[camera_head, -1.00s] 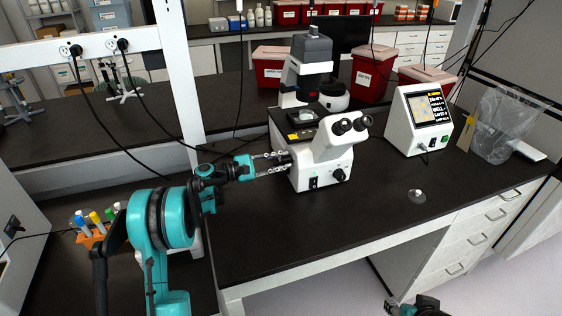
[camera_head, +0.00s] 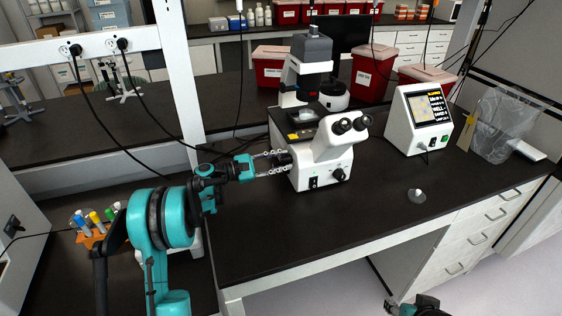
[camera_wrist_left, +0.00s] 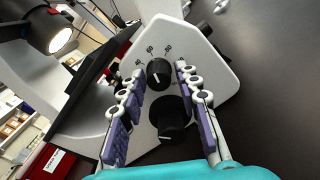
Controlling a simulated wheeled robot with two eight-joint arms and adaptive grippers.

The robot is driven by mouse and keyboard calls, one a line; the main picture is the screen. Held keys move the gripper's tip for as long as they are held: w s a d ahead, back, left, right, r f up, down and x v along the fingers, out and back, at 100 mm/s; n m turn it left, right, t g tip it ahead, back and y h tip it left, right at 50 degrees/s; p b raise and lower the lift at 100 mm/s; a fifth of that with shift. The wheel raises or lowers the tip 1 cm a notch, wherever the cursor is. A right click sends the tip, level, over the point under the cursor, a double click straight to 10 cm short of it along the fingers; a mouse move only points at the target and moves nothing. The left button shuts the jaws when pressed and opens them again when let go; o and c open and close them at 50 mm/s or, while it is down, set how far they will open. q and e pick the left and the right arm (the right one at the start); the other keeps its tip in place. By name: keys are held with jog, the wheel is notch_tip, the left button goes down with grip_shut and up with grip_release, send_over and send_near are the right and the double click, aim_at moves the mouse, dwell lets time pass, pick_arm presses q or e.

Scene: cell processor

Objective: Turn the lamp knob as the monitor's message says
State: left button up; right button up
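The white microscope (camera_head: 318,158) stands on the black bench. In the left wrist view its side panel (camera_wrist_left: 205,62) carries a small black knob (camera_wrist_left: 158,73) with a white pointer and printed marks around it, and a larger black knob (camera_wrist_left: 170,118) nearer my wrist. My left gripper (camera_head: 280,160) is at the microscope's left side. In the wrist view its fingers (camera_wrist_left: 159,75) stand open on either side of the small knob, with a gap on both sides. The monitor (camera_head: 428,108) shows a picture and a message too small to read fully. My right gripper (camera_head: 396,307) is at the bottom edge, its opening unclear.
A lit lamp (camera_wrist_left: 60,40) shows in the wrist view. A small grey-white object (camera_head: 417,195) lies on the bench right of the microscope. Red boxes (camera_head: 372,72) stand behind. A clear bag (camera_head: 496,125) is at the right. The bench front is mostly clear.

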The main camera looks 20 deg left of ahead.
pick_arm(q)
jog(key=v, duration=1.2)
